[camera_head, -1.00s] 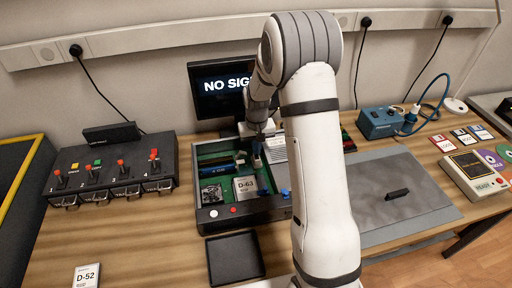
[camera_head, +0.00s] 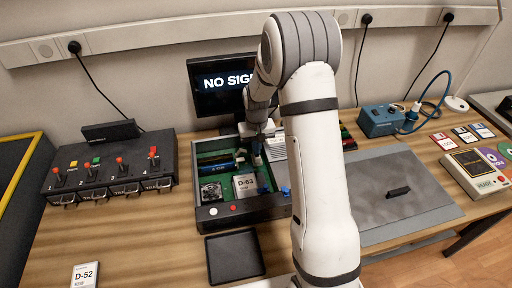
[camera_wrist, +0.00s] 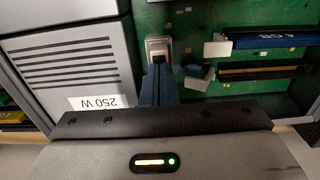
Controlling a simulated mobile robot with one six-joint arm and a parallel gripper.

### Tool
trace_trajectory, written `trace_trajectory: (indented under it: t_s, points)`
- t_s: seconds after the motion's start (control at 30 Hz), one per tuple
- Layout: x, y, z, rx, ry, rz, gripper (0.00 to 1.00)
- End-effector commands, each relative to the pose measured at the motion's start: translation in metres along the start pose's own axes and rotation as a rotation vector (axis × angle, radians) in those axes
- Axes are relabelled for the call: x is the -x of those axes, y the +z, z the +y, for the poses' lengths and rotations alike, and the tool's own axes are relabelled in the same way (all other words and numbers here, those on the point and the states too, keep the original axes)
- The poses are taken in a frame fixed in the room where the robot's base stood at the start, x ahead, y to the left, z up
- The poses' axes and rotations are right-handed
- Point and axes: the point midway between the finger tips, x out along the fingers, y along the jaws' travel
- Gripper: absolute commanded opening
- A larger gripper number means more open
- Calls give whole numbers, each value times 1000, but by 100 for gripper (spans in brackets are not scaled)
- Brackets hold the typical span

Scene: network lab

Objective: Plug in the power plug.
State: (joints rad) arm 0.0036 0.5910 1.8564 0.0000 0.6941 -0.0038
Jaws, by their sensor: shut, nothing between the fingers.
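My gripper (camera_head: 257,158) reaches down into the open computer case (camera_head: 236,212). In the wrist view, its dark blue fingers (camera_wrist: 160,84) are together with nothing held. Their tips are at a light grey connector piece (camera_wrist: 158,48) with a dark opening, on the green board beside the power supply marked 250 W (camera_wrist: 70,68). The tips seem to touch or nearly touch this piece. I cannot tell whether it is the power plug, its socket or both joined. The monitor (camera_head: 222,82) behind reads "NO SIG…", partly hidden by my arm.
White-latched slots, one with a blue memory module (camera_wrist: 265,39), lie right of the fingers. A black tray (camera_head: 234,258) is in front of the case. A switch box (camera_head: 112,172) stands left. A grey mat (camera_head: 410,220) and a blue box (camera_head: 380,121) are at right.

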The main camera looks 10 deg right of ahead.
Motion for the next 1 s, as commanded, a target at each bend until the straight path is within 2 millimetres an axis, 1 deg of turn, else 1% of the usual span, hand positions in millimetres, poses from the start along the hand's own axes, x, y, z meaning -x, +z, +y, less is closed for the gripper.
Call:
trace_trajectory:
  t_s: [0.2, 0.37, 1.0]
  points:
    - [-4, 0, 0, 0, 0, 0, 0]
    - [-1, 0, 0, 0, 0, 0, 0]
    - [49, 0, 0, 0, 0, 0, 0]
